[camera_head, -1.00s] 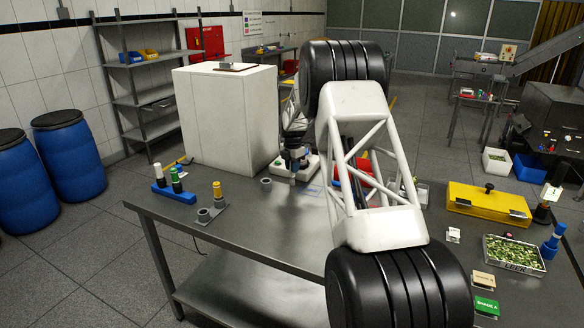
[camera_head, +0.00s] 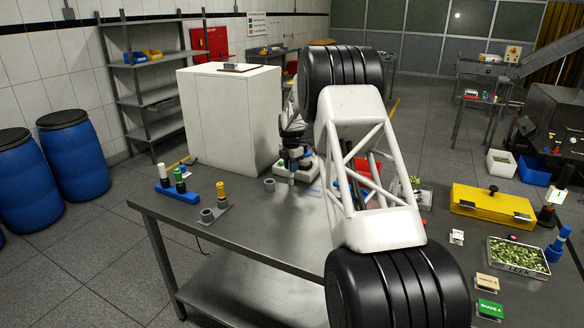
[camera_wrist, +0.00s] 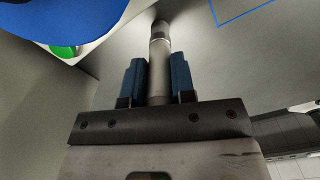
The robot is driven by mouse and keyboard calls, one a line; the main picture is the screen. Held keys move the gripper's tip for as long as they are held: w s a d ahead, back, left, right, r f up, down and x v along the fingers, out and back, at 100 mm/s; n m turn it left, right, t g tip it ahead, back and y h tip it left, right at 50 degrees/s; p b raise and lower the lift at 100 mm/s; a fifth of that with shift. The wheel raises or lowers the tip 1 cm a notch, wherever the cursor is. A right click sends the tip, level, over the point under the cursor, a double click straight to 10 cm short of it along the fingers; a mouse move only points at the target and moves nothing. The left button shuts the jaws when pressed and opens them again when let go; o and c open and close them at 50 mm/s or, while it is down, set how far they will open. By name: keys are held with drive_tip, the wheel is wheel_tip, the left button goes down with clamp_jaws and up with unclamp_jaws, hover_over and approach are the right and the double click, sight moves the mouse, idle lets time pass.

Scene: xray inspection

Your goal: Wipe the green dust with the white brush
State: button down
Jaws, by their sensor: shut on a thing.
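My gripper (camera_head: 292,165) is low over the far part of the metal table, just in front of the large white box. In the wrist view its two blue fingers (camera_wrist: 158,78) are shut on a pale grey-white rod, which looks like the handle of the white brush (camera_wrist: 159,50). The brush points away from the fingers, and its far tip is near the table surface; I cannot tell if it touches. A blue outlined square (camera_wrist: 242,12) lies on the table ahead and to the right in the wrist view. I cannot make out green dust in either view.
The white box (camera_head: 228,120) stands behind my gripper on the left. A blue rack (camera_head: 177,193) with small cylinders and a grey holder (camera_head: 213,212) stand at the table's left. A yellow case (camera_head: 491,204) and a leek tray (camera_head: 518,270) lie on the right. The front-left tabletop is clear.

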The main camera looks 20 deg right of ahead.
drive_tip(key=shift+w+a, duration=0.15)
drive_tip(key=shift+a, duration=0.05)
drive_tip(key=shift+w+a, duration=0.6)
drive_tip(key=shift+w, duration=0.05)
drive_tip(key=shift+w+a, duration=0.15)
idle(0.6)
drive_tip(key=shift+w+a, duration=0.6)
drive_tip(key=shift+a, duration=0.05)
drive_tip(key=shift+w+a, duration=0.15)
idle(0.4)
drive_tip(key=shift+w+a, duration=0.6)
drive_tip(key=shift+w, duration=0.05)
drive_tip(key=shift+s+d, duration=0.1)
idle(0.4)
drive_tip(key=shift+s+d, duration=0.65)
drive_tip(key=shift+s, duration=0.05)
